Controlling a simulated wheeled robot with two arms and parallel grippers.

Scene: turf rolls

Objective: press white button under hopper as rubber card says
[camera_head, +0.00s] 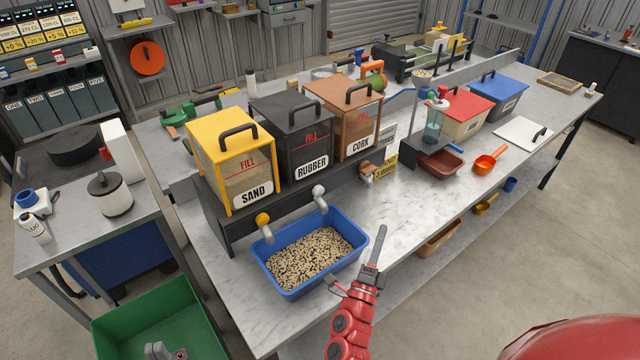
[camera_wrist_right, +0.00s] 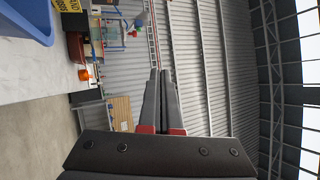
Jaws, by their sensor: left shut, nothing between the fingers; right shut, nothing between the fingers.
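The black rubber hopper (camera_head: 292,135) stands between the yellow sand hopper (camera_head: 232,160) and the brown cork hopper (camera_head: 345,115). A pale knob on a spout (camera_head: 319,191) sits below the rubber hopper; I cannot tell whether it is the white button. A yellow card (camera_head: 384,168) stands right of the hoppers; its writing is too small to read surely. My right gripper (camera_head: 378,240) is shut and empty, right of the blue tub (camera_head: 352,232); its fingers show in the right wrist view (camera_wrist_right: 163,95). My left gripper (camera_head: 165,350) is low over the green bin, mostly cut off.
The blue tub holds speckled granules below the spouts. The green bin (camera_head: 130,310) is at lower left. A red tray (camera_head: 441,165), an orange scoop (camera_head: 488,162) and a white board (camera_head: 522,132) lie further right. The bench front right of the tub is clear.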

